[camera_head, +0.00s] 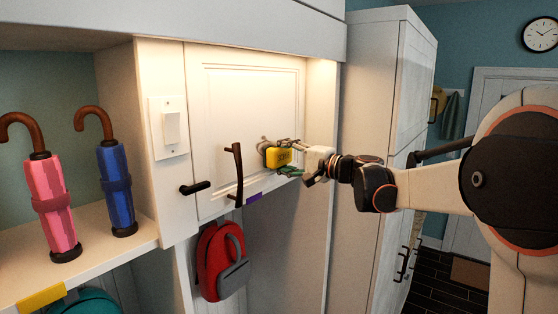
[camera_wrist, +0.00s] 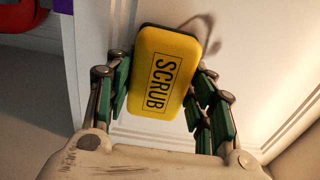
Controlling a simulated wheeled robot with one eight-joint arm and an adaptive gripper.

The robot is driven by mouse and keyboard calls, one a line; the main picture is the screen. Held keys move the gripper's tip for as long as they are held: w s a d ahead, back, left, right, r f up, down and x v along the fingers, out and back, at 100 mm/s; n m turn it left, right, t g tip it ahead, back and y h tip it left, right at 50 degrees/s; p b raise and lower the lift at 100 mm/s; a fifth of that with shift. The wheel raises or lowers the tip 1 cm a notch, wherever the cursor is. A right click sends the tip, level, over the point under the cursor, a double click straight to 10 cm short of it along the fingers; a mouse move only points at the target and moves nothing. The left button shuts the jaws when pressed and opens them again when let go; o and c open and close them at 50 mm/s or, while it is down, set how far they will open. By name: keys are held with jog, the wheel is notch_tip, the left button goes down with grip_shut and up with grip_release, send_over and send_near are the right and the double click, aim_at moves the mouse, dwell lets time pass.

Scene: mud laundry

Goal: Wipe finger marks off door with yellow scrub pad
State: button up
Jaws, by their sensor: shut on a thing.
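The yellow scrub pad (camera_wrist: 164,72), printed SCRUB, is held between the green-lined fingers of my gripper (camera_wrist: 160,95) in the wrist view. In the head view my gripper (camera_head: 285,155) is shut on the pad (camera_head: 279,157) in front of the white panelled door (camera_head: 245,105). A dark curved smudge (camera_wrist: 210,30) shows on the door just beyond the pad's upper right in the wrist view. A smudge also shows left of the pad in the head view (camera_head: 263,142). I cannot tell whether the pad touches the door.
A dark door handle (camera_head: 238,175) stands out left of the pad, with a black lever (camera_head: 195,188) beside it. A red backpack (camera_head: 221,262) hangs below. Pink (camera_head: 50,205) and blue (camera_head: 116,188) umbrellas stand on the left shelf. A tall white cabinet (camera_head: 378,150) stands right.

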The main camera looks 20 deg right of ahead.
aim_at(256, 151)
jog(key=shift+w+d+b, duration=0.55)
jog(key=shift+w+d, duration=1.65)
jog(key=shift+d, duration=0.7)
jog(key=shift+s+a+b, duration=0.2)
jog(key=shift+s+a, duration=1.25)
jog(key=shift+a, duration=0.5)
jog(key=shift+s+a+b, duration=0.15)
jog(key=shift+s+a, duration=1.35)
jog(key=shift+a, duration=0.5)
jog(key=shift+s+a+b, duration=0.2)
jog(key=shift+s+a, duration=1.25)
jog(key=shift+a, duration=0.5)
jog(key=shift+w+r+p, duration=0.1)
jog(key=shift+r+p, duration=0.65)
jog(key=shift+r, duration=0.5)
jog(key=shift+w+d+f+b, duration=0.1)
jog(key=shift+w+d+b, duration=0.05)
jog(key=shift+w+d, duration=0.7)
jog(key=shift+w+d+r+b, duration=0.15)
jog(key=shift+w+d, duration=0.4)
jog(key=shift+d, duration=0.65)
jog(key=shift+w+d+f+b, duration=0.15)
jog(key=shift+w+d, duration=0.55)
jog(key=shift+d, duration=0.3)
jog(key=w+d, duration=0.4)
jog(key=d, duration=0.1)
jog(key=shift+w+d, duration=0.2)
jog(key=shift+d, duration=0.15)
jog(key=shift+s, duration=0.1)
